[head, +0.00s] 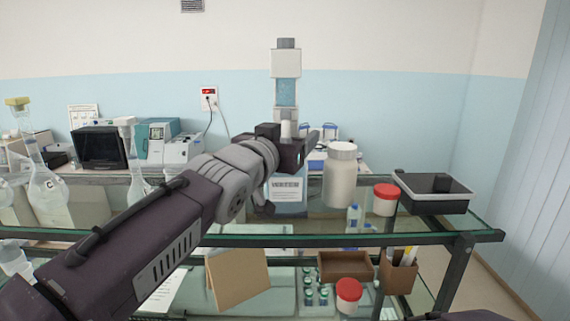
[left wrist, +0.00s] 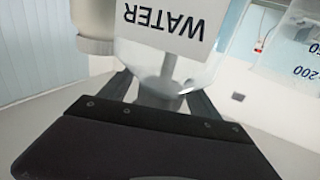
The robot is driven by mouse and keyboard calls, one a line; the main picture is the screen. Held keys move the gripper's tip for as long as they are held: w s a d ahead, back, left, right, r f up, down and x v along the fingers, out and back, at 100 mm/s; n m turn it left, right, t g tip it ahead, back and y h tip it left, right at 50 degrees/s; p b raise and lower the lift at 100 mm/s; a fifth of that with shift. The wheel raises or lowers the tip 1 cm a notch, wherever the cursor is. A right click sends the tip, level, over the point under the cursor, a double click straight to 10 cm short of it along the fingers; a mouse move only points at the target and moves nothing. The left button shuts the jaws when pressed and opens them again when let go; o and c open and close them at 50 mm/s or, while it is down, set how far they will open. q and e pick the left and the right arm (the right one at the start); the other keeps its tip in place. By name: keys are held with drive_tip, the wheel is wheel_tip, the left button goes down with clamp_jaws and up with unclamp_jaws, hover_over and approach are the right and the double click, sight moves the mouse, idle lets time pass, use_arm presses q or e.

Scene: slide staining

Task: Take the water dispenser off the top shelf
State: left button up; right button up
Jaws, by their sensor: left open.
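The water dispenser is a tall bottle-top unit (head: 287,93) with a grey cap, white housing and blue cylinder. Its labelled bottle (head: 287,190) stands upright on the glass top shelf (head: 330,227). In the left wrist view the clear bottle shows a label reading WATER (left wrist: 168,22), upside down. My left gripper (head: 288,152) is at the dispenser's neck, under its head. Its open fingers (left wrist: 160,98) lie on either side of the neck; I cannot tell whether they touch it. The head view hides part of the neck behind the gripper. My right gripper is not in view.
A white jar (head: 341,178) stands close right of the dispenser. A red-lidded jar (head: 385,199) and a black tray (head: 434,193) are farther right. Glass flasks (head: 47,190) stand at the left. A lower shelf holds a cardboard piece (head: 237,280) and small bottles. Space above the shelf is clear.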

use_arm(q)
drive_tip(key=shift+w, duration=0.15)
drive_tip(key=shift+d+f, duration=0.1)
drive_tip(key=c, duration=0.9)
drive_tip(key=shift+r, duration=0.2)
drive_tip(key=c, duration=0.4)
drive_tip(key=shift+r, duration=0.1)
